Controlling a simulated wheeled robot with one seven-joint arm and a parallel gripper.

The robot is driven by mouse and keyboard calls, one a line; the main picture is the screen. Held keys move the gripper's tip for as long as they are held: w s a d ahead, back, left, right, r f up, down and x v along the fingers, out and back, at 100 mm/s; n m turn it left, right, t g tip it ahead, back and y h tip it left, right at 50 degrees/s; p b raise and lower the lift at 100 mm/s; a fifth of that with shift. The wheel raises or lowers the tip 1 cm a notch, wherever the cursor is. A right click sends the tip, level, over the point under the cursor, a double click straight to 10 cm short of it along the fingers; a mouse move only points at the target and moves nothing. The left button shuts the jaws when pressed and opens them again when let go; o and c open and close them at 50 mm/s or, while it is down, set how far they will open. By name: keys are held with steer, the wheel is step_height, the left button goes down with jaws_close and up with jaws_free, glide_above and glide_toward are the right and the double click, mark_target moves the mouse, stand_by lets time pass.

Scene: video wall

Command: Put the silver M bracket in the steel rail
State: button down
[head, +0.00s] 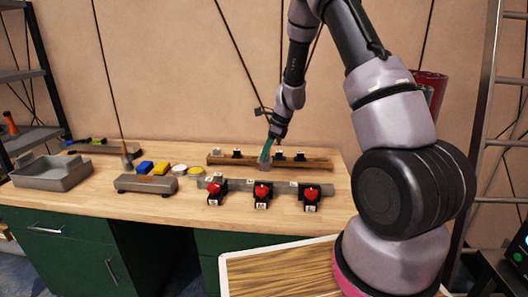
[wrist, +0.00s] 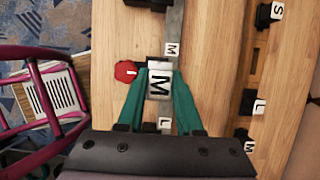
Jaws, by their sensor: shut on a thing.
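My gripper (head: 266,152) is shut on the silver M bracket (wrist: 159,84), whose white face with a black M shows between the teal fingers in the wrist view. In the head view the bracket (head: 265,166) is a small grey piece below the fingertips. The steel rail (wrist: 175,22) runs under the gripper in the wrist view, with a label M above the held bracket and a label L below it. The rail (head: 285,187) lies along the front of the bench. The bracket looks over the rail; I cannot tell whether they touch.
Red knobs on black blocks (head: 262,191) line the rail's front. A wooden rail (head: 225,160) behind holds several brackets, including black ones marked S (wrist: 264,15) and L (wrist: 248,103). A grey tray (head: 50,173), a grey block (head: 146,184) and blue and yellow pieces stand left.

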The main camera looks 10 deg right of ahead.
mark_target(263, 170)
steer(key=shift+s+a+f, duration=0.15)
steer(key=shift+a, duration=0.05)
steer(key=shift+a+f, duration=0.1)
steer(key=shift+f, duration=2.15)
steer(key=shift+f, duration=0.8)
steer(key=shift+f, duration=0.35)
steer(key=shift+f, duration=0.3)
steer(key=shift+f, duration=0.4)
steer(key=shift+f, duration=0.3)
steer(key=shift+f, duration=0.5)
